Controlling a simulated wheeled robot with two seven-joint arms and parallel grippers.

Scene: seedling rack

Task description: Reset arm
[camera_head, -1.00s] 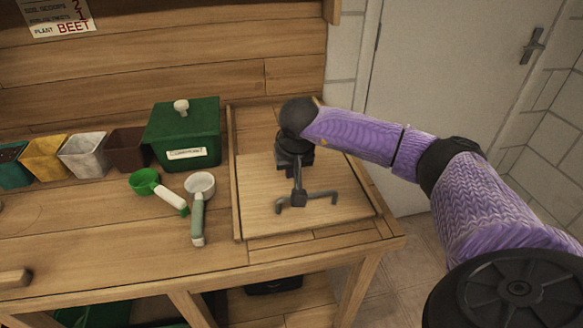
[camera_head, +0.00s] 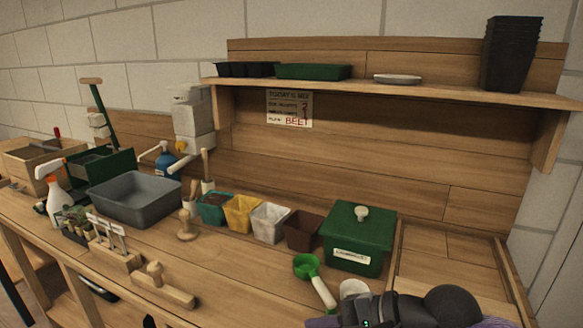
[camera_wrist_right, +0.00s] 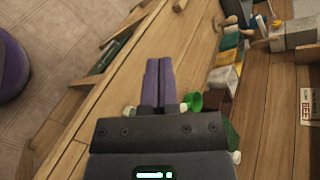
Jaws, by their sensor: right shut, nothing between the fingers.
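My right arm (camera_head: 448,306) comes in at the bottom right of the head view, low in front of the bench's right part. My right gripper (camera_wrist_right: 160,85) shows in the wrist view with its two fingers together and nothing between them. It points along the bench, above the wooden top. In the head view its fingertips are mostly cut off by the bottom edge. My left gripper is in neither view.
A green lidded box (camera_head: 345,236) and a green scoop (camera_head: 308,267) stand close to my right arm. Pots, a grey tub (camera_head: 136,197) and a wooden block tool (camera_head: 160,285) line the bench leftward. A shelf (camera_head: 390,91) runs above.

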